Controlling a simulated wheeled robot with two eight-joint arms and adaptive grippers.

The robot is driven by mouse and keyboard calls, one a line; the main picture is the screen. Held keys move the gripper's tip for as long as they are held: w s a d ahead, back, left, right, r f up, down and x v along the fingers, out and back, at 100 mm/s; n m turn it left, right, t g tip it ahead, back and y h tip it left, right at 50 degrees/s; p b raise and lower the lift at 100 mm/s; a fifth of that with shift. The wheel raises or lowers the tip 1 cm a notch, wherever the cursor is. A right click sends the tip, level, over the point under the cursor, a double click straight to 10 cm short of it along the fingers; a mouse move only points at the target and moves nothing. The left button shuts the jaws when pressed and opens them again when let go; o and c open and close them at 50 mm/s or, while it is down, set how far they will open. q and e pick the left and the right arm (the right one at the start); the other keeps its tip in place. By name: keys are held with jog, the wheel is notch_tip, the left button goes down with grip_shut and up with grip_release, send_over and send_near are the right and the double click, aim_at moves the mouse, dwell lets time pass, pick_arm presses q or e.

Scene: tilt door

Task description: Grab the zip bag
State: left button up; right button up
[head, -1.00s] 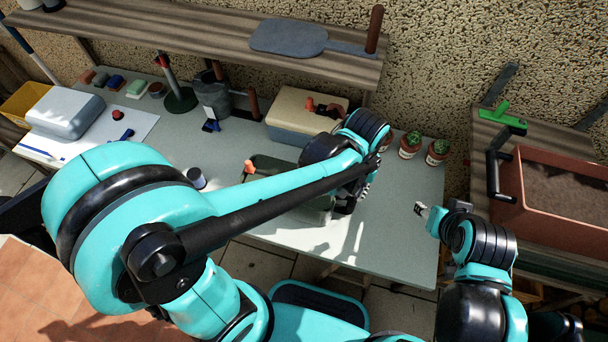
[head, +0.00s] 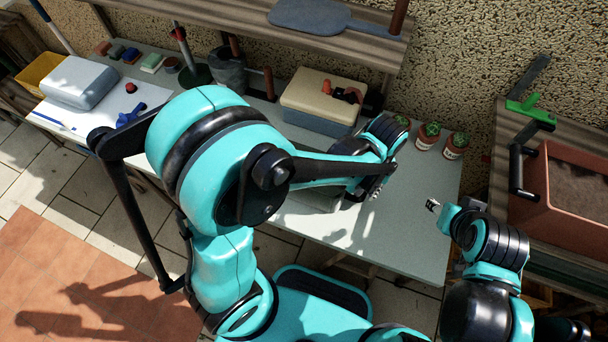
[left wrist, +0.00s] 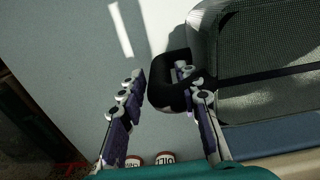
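The zip bag (left wrist: 265,75) is a grey mesh bag with a dark band, at the right of the left wrist view. A black loop, apparently its handle, sticks out from its left end. My left gripper (left wrist: 160,76) is open, with one finger left of the loop and the other overlapping its right part. I cannot tell whether they touch. In the head view my left arm hides most of the bag, and my left gripper (head: 372,186) is low over the table. My right gripper (head: 433,205) is over the table's right side; its opening is unclear.
Potted cacti (head: 427,136) stand at the back right of the table (head: 415,235). A cream and blue box (head: 322,100) stands behind my left arm. A shelf (head: 240,25) runs along the wall. A terracotta planter (head: 575,190) is at the right.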

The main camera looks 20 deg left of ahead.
pick_arm(q)
jog(key=shift+r, duration=0.1)
grip_shut()
